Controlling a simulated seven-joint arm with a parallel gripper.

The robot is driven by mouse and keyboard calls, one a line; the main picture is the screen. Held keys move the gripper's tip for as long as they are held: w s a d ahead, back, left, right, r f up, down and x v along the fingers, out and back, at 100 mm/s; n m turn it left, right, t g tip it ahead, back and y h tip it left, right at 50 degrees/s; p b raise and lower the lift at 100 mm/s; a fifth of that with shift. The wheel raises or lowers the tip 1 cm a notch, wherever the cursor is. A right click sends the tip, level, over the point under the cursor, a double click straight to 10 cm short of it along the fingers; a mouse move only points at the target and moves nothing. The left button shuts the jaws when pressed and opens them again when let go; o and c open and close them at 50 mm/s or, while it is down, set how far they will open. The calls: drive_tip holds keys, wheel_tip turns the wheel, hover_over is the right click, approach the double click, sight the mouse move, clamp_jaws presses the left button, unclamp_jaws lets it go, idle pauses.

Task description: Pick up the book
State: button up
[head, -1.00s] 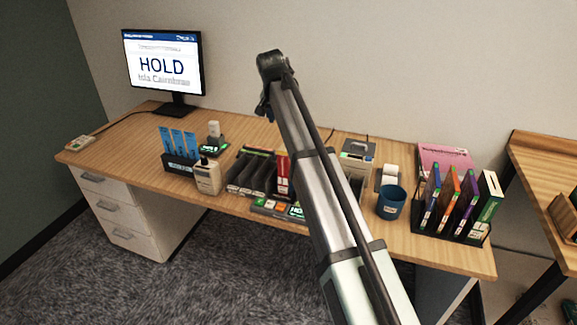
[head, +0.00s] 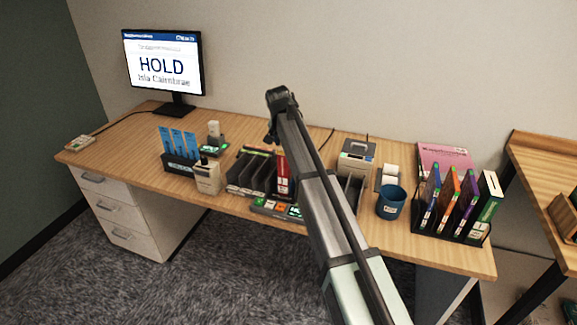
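Several upright books stand in a black rack (head: 450,228) at the desk's right end. They include a purple one (head: 431,188), an orange one (head: 449,197), another purple one (head: 468,207) and a green one with pale page edges (head: 487,206). A red book or folder (head: 282,172) stands in the dark sorter mid-desk. Which of these is the task's book, I cannot tell. My gripper (head: 270,136) is raised above the middle of the desk, apart from all books. It is small and dark, and its finger opening cannot be made out. My arm hides part of the desk's middle.
The monitor (head: 163,63) reads HOLD, Isla Cairnbrae. The desk's left part has free room.

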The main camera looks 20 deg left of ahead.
drive_tip(key=shift+w+f, duration=0.1)
drive_tip(key=shift+f, duration=0.15)
drive_tip(key=shift+c, duration=0.5)
clamp_jaws()
